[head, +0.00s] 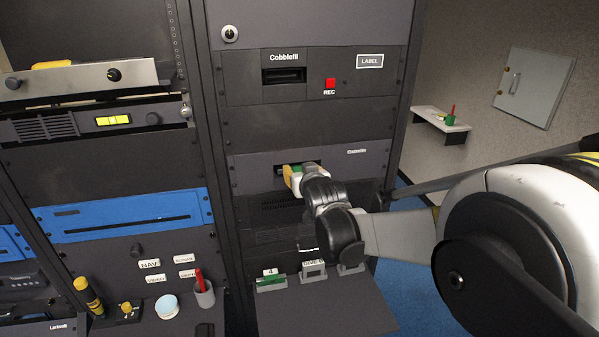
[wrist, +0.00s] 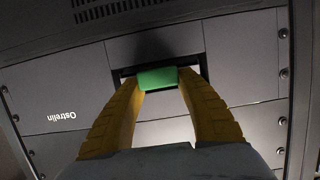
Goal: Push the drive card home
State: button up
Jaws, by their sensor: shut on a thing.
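The drive card (wrist: 158,79) is green. In the wrist view its end shows at the mouth of a dark slot in a grey panel, and the rest is hidden in the slot. My gripper (wrist: 158,84) has its yellow fingers closed on both sides of this end. In the head view my gripper (head: 288,174) reaches the slot in the lower unit (head: 335,160) of the middle rack, with a bit of green showing between the fingers. How deep the card sits is hard to tell.
Above is a Cobblefil unit (head: 283,75) with its own slot and a red REC button (head: 330,84). Below, a shelf (head: 325,308) carries a green piece (head: 271,283) by a "4" label and grey holders (head: 313,270).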

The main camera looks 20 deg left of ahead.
jog(key=shift+w, duration=0.1)
jog(key=o, duration=1.4)
jog(key=v, duration=1.2)
jog(key=shift+a, duration=0.1)
